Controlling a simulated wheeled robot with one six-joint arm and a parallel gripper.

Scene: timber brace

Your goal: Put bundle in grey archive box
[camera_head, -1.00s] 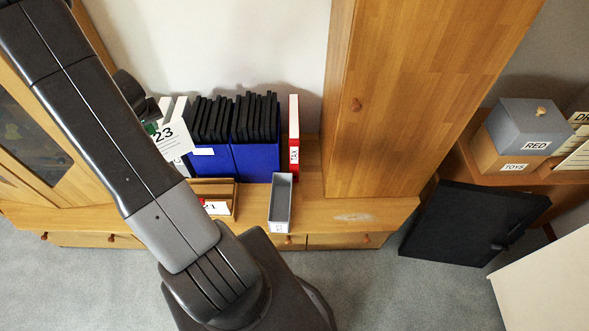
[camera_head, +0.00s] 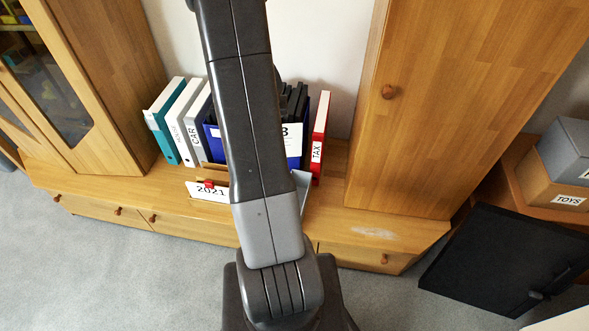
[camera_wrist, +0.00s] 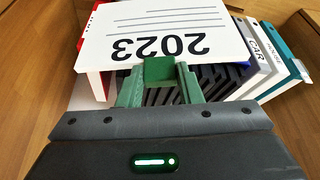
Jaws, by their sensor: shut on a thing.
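A white bundle marked 2023 (camera_wrist: 165,35) is held between the green fingers of my gripper (camera_wrist: 160,75) in the wrist view. My gripper is shut on it, and the label reads upside down there. In the head view, only the right end of the bundle (camera_head: 294,142) shows past my arm, in front of the blue holders. My gripper is hidden behind the arm there. The grey archive box (camera_head: 304,187) stands on the low cabinet, mostly hidden by my arm, with a sliver of its right side showing. I cannot tell the height of the bundle above it.
A red TAX binder (camera_head: 319,138) stands at the right of the blue holder (camera_head: 214,142). A card marked 2021 (camera_head: 208,191) is at the left front. Teal (camera_head: 163,134) and white binders stand further left. The cabinet top (camera_head: 370,225) is clear at the right.

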